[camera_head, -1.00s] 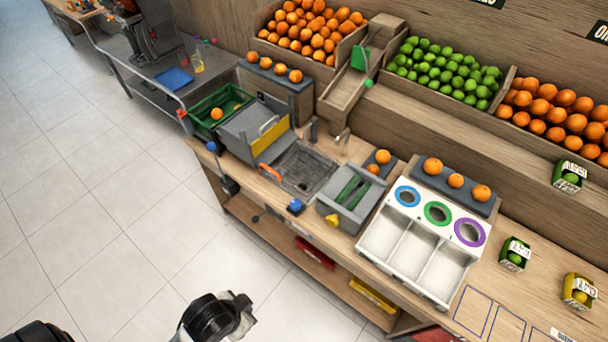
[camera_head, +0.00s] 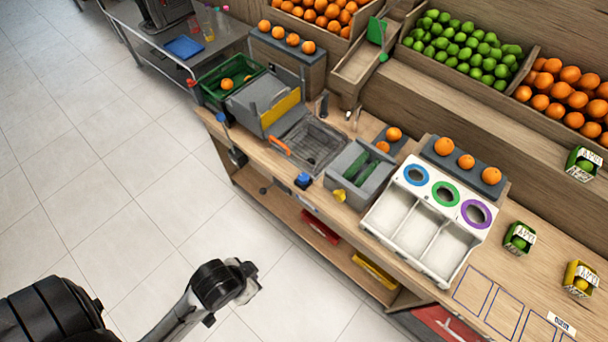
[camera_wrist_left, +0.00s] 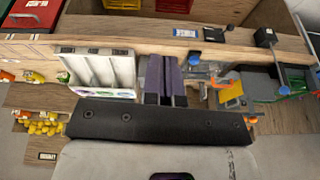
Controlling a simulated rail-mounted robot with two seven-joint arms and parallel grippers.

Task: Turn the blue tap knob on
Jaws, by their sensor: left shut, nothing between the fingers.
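A small blue knob (camera_head: 303,180) sits at the front edge of the wooden counter, in front of the sink (camera_head: 312,145). It also shows in the left wrist view (camera_wrist_left: 195,56). A second blue knob-like piece (camera_head: 221,117) tops a thin stem at the counter's left end; I cannot tell for certain which is the tap knob. In the head view my left arm reaches in from the bottom left, with its hand over the floor in front of the counter, apart from both blue pieces. My left gripper (camera_wrist_left: 165,80) is shut and empty. My right gripper is not in view.
A grey box with cucumbers (camera_head: 360,175) and a yellow piece stands right of the blue knob. A white three-bin unit (camera_head: 425,225) is farther right. A green crate (camera_head: 225,88) and a grey juicer (camera_head: 262,100) stand left. The floor before the counter is clear.

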